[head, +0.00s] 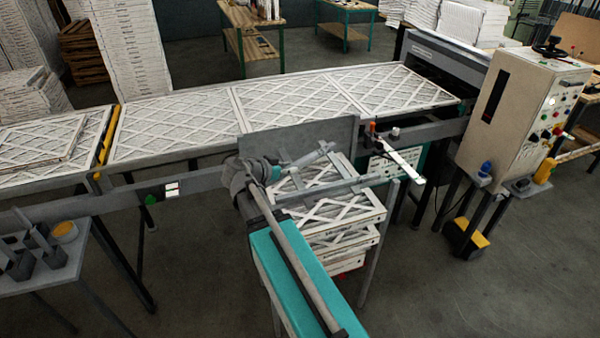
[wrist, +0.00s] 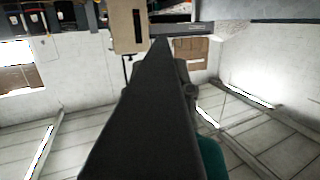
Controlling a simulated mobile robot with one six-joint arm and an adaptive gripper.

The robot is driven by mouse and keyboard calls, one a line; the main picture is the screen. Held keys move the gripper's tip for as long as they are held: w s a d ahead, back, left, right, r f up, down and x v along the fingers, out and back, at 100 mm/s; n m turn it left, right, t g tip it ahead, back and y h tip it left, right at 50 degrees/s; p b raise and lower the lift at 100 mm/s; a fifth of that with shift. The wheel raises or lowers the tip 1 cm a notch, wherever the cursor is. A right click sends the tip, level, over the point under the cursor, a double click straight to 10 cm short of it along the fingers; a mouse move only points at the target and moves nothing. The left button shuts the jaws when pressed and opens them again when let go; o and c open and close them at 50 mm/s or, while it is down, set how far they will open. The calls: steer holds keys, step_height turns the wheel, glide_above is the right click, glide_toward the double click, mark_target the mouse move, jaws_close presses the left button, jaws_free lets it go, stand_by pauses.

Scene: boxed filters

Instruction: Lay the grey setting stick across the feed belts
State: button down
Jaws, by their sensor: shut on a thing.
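In the wrist view the stick (wrist: 145,115) runs dark from the lower edge to a narrow end near the top centre. My gripper is shut on the stick; its fingers are hard to make out. The belts carry flat white filters with lattice faces. The stick is held in the air, apart from the belts as far as the head view shows.
A grey upright panel (head: 300,138) stands at the belts' front edge behind my gripper. Stacked filters (head: 345,218) lie below the stick. A beige control cabinet (head: 522,115) stands right. A side table (head: 45,278) with dark holders is at left.

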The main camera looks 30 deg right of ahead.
steer(key=w+d+f+b, duration=0.4)
steer(key=w+f+b, duration=0.4)
steer(key=w, duration=0.4)
steer(key=shift+d+f+b, duration=0.15)
steer(key=shift+f+b, duration=0.15)
steer(key=shift+f, duration=0.15)
steer(key=shift+w+d+f+b, duration=0.1)
steer(key=shift+w+f+b, duration=0.1)
steer(key=shift+f+b, duration=0.85)
steer(key=shift+w+d+f+b, duration=0.1)
steer(key=shift+w+f+b, duration=0.1)
steer(key=shift+f+b, duration=0.8)
steer(key=shift+f, duration=0.1)
steer(key=shift+c, duration=2.4)
jaws_free()
